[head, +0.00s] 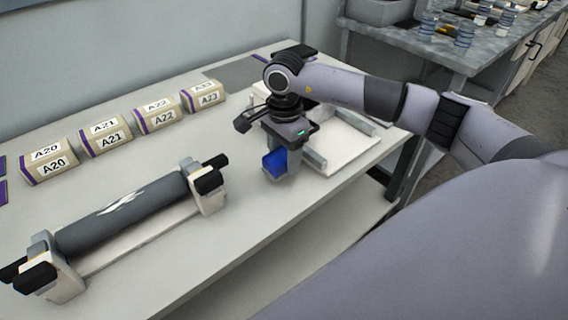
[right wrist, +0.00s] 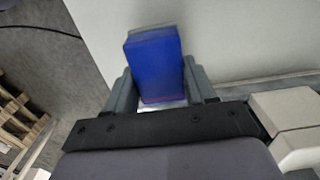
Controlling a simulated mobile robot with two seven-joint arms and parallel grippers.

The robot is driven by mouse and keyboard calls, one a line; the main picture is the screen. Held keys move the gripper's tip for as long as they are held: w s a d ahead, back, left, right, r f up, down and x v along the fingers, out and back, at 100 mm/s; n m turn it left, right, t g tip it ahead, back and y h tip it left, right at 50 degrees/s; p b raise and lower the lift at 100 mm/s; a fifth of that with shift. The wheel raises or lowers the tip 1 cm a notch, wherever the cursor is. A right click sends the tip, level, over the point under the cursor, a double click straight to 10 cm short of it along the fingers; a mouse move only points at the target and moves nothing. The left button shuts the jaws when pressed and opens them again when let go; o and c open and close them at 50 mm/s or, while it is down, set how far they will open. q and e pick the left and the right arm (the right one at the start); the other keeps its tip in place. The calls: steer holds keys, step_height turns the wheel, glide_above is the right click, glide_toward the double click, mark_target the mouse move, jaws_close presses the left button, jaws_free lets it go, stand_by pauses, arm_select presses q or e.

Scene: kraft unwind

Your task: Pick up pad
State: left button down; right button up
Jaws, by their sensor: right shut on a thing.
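The pad is a blue block (head: 275,162) in the head view, held between the fingers of my right gripper (head: 282,168). In the right wrist view the blue pad (right wrist: 155,65) stands between the two grey fingers (right wrist: 160,92), which press on its sides. In the head view the gripper points down over the white table (head: 235,215), near its front edge. I cannot tell whether the pad touches the table. My left gripper is not in view.
A dark roller (head: 125,212) lies on a white stand at the left front. Several labelled kraft packs (head: 105,133) line the back. A white tray-like fixture (head: 340,145) is just right of my right gripper. Another bench (head: 420,50) stands at the back right.

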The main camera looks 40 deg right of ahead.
mark_target(284, 153)
step_height(284, 153, up, 17)
steer(key=shift+f, duration=0.2)
